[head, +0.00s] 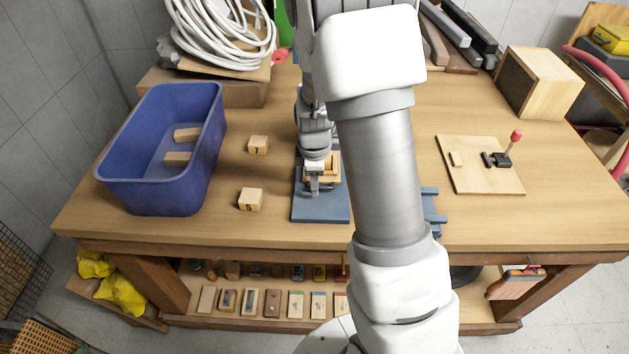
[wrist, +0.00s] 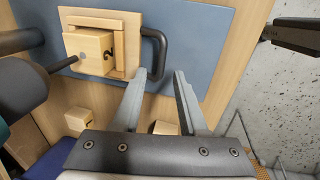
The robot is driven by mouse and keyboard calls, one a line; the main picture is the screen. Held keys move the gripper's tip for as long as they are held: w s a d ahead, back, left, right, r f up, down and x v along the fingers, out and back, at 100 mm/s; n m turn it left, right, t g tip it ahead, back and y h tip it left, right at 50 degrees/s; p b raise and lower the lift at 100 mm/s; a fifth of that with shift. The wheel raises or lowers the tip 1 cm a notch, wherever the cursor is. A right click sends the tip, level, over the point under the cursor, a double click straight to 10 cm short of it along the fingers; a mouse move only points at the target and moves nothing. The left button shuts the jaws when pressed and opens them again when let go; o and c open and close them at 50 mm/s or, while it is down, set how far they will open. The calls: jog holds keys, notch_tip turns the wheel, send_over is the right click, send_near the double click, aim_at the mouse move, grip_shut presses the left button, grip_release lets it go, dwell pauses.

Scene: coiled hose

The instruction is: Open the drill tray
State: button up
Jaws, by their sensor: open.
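A shallow wooden tray (wrist: 128,28) with a dark bar handle (wrist: 163,40) sits on a blue board (wrist: 205,30) in the wrist view. A wooden block marked 2 (wrist: 92,52) rests in the tray. In the head view the tray (head: 333,168) is partly hidden behind my wrist, and the blue board (head: 305,212) extends toward the table's front. My gripper (wrist: 161,76) is open and empty. Its fingertips point at the handle, near its end, and I cannot tell whether they touch it. In the head view my gripper (head: 319,188) is low over the board.
A blue bin (head: 150,190) with two blocks stands on the left. Loose blocks marked 7 (head: 258,145) and 5 (head: 251,199) lie between bin and board. A wooden board (head: 490,178) with a red-knobbed lever lies on the right. Coiled hose (head: 220,35) is at the back left.

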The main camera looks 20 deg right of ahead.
jog(key=shift+f, duration=0.25)
grip_shut()
dwell(1.4)
